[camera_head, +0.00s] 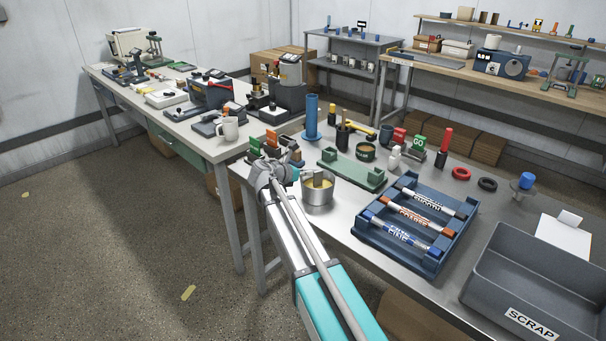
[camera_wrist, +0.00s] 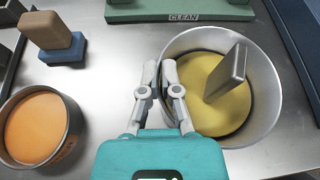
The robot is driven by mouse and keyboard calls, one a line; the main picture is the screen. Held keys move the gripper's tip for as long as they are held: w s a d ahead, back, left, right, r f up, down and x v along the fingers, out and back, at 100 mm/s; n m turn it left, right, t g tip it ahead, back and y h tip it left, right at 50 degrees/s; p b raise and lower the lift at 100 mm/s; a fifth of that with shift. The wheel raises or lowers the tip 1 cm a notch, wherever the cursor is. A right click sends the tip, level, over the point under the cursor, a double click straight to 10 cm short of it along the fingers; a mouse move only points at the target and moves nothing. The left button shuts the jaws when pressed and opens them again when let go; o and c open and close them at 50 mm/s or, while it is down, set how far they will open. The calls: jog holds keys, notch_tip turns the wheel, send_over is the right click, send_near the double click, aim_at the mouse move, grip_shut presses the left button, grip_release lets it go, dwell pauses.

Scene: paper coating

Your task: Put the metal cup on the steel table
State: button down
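The metal cup (camera_head: 317,191) is a round grey cup with yellow contents, at the front left edge of the steel table (camera_head: 325,140). In the wrist view the cup (camera_wrist: 273,112) fills the right side, with a grey bar-shaped tool (camera_wrist: 228,73) standing in it. My gripper (camera_wrist: 160,68) has its fingers close together on the cup's left wall, one inside the rim and one outside. The gripper (camera_head: 278,168) also shows beside the cup in the head view. The cup's base is hidden, so I cannot tell whether it touches the table.
A green tray (camera_head: 350,170) marked CLEAN lies behind the cup. A blue rack (camera_head: 408,253) with markers and a grey SCRAP bin (camera_head: 535,285) stand to the right. A round pan with orange contents (camera_wrist: 35,127) is left of my gripper.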

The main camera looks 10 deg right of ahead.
jog(key=shift+f, duration=0.15)
jog(key=c, duration=0.8)
grip_release()
jog(key=shift+r, duration=0.2)
jog(key=p+v, duration=0.4)
jog(key=v, duration=0.8)
jog(key=shift+p, duration=0.3)
